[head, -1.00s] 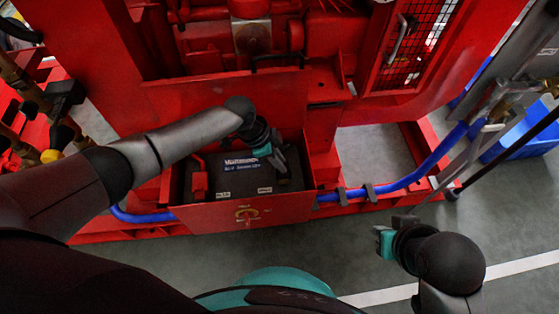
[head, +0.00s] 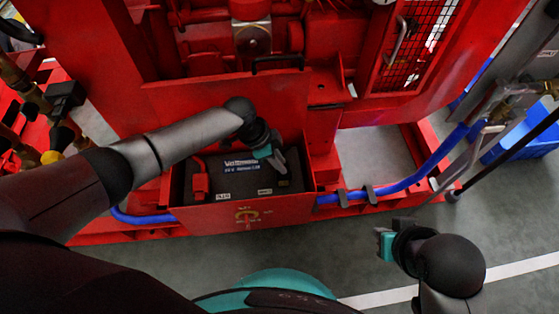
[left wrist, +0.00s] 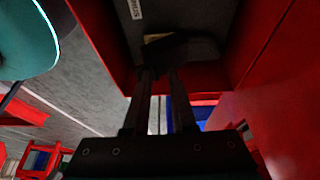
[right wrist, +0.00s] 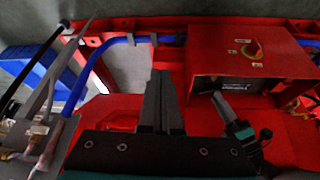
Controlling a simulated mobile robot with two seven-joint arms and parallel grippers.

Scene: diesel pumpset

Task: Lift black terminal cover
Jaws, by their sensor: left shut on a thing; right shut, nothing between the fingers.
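The black terminal cover (left wrist: 168,48) is a small dark block at the fingertips of my left gripper (left wrist: 163,72) in the left wrist view. The gripper is shut on it, at the right part of a black battery (head: 238,182). In the head view my left gripper (head: 279,162) hides most of the cover, so I cannot tell whether it is clear of the battery. My right gripper (right wrist: 162,76) is shut and empty. In the head view it (head: 388,240) is apart from the battery, over the floor to the right.
The battery sits in a red box (head: 245,213) with raised walls close around it. A red terminal cover (head: 200,182) stands on the battery's left side. A blue hose (head: 400,184) runs along the red frame. A blue crate (head: 520,140) is at the right. The front floor is clear.

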